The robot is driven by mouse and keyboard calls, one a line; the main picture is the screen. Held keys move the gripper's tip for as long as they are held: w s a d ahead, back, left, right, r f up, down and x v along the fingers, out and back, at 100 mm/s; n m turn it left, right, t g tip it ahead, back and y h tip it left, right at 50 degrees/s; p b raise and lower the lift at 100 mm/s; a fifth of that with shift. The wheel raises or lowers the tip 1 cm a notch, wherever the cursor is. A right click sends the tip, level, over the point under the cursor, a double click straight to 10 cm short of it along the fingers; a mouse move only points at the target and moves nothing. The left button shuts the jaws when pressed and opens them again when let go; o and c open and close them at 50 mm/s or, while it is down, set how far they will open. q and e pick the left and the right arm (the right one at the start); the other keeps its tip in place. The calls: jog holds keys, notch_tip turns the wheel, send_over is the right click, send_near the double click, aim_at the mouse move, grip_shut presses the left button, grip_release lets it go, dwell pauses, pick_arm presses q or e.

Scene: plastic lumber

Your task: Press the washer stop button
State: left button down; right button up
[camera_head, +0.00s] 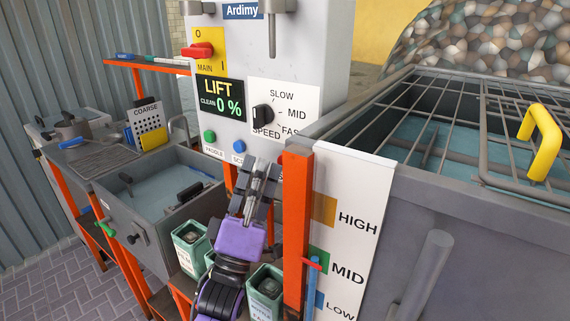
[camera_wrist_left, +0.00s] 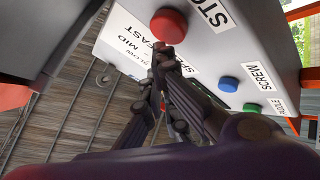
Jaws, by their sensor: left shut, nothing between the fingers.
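The red stop button (camera_wrist_left: 169,26), beside a label reading STO, sits on the white control panel (camera_wrist_left: 120,35) in the left wrist view. My left gripper (camera_wrist_left: 162,58) is shut and empty, its fingertips at the lower edge of the button; I cannot tell whether they touch it. My right gripper is not in view.
Blue (camera_head: 239,146) and green (camera_head: 209,136) buttons sit left of the gripper. An orange post (camera_head: 296,220) and a HIGH/MID/LOW level board (camera_head: 345,200) stand close on the right. A grey tank with a grid (camera_head: 470,205) lies beyond. Green canisters (camera_head: 190,240) stand below.

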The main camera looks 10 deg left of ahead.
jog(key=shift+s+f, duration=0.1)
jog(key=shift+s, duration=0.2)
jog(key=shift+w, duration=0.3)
pick_arm(q)
jog(key=shift+w+d, duration=0.15)
jog(key=shift+w, duration=0.25)
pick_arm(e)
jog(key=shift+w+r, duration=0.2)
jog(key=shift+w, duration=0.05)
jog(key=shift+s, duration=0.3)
